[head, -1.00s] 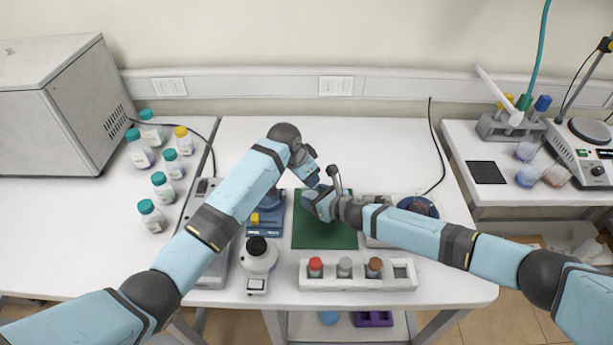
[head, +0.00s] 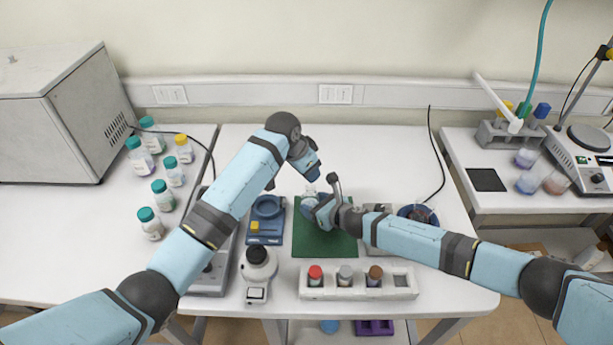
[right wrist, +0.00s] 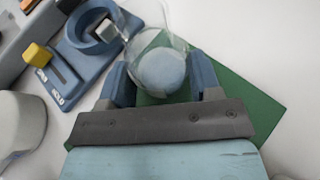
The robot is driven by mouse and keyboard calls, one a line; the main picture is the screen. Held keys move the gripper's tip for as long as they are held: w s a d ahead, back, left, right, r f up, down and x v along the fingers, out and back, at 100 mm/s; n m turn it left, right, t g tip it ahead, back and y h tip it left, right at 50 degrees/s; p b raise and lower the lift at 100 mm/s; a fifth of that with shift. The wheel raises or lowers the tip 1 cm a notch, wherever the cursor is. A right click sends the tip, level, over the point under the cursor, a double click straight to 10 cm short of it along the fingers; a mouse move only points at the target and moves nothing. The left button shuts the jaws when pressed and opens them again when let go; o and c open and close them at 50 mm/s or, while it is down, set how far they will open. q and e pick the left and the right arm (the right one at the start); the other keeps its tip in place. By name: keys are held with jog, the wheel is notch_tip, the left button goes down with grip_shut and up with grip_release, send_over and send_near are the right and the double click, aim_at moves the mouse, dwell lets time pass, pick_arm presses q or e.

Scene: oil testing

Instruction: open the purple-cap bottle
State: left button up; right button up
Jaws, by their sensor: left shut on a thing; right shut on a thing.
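My right gripper (head: 318,207) is shut around a clear bottle (right wrist: 165,45) above the green mat (head: 325,243). In the right wrist view, both blue fingers (right wrist: 157,85) flank the bottle, which has a rounded pale blue-grey area inside. No cap shows on the visible part of the bottle; its top runs near the picture's upper edge. In the head view, the bottle (head: 310,190) shows as a small pale shape. My left gripper (head: 312,172) is just above it, with a small gap, shut on the purple cap, which its fingers hide.
A blue device (head: 265,225) with a ring and yellow block stands left of the mat. A white rack (head: 330,294) with red, grey and brown-capped vials is in front. Several capped bottles (head: 164,195) stand at left. The table's back is clear.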

jog(key=o, duration=1.4)
